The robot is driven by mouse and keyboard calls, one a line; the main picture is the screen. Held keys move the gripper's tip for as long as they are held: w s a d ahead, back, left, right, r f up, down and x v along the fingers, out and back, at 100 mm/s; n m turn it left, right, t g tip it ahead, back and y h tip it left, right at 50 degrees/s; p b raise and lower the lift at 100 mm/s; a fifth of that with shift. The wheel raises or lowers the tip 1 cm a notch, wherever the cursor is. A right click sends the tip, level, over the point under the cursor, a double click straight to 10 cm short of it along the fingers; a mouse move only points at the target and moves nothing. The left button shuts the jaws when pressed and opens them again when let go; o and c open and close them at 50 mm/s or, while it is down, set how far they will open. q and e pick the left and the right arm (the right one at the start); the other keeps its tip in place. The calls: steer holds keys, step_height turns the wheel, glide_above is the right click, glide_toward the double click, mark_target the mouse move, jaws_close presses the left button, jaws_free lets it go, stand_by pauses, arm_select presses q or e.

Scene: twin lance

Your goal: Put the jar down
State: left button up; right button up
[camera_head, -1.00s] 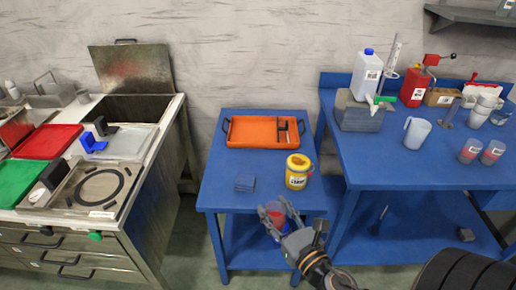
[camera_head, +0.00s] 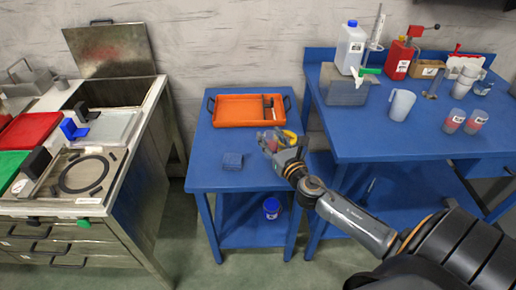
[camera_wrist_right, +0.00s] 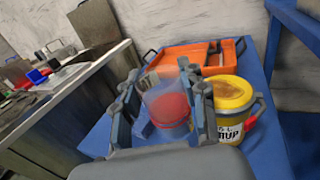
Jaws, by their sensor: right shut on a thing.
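The jar (camera_head: 267,141) is a clear cup with red contents. It also shows upright, slightly tilted, in the right wrist view (camera_wrist_right: 168,104). My right gripper (camera_head: 272,143) is shut on the jar, with a finger on each side of it in the wrist view (camera_wrist_right: 168,108). It is over the small blue table (camera_head: 204,172), left of the yellow tub (camera_wrist_right: 233,92). I cannot tell whether the jar's base touches the tabletop. My left gripper is not in view.
An orange tray (camera_head: 237,122) lies at the back of the small table. The tabletop's left front is clear.

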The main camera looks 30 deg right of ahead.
steer(key=shift+w+a+f+b, duration=0.1)
steer(key=shift+w+f+b, duration=0.85)
steer(key=shift+f, duration=0.6)
steer(key=shift+w+a+f+b, duration=0.1)
steer(key=shift+w+f+b, duration=0.85)
steer(key=shift+f, duration=0.6)
steer(key=shift+w+f+b, duration=0.85)
steer(key=shift+w+f, duration=0.15)
steer(key=shift+f, duration=0.55)
steer(key=shift+f, duration=0.2)
steer(key=o, duration=1)
steer(key=shift+r, duration=0.1)
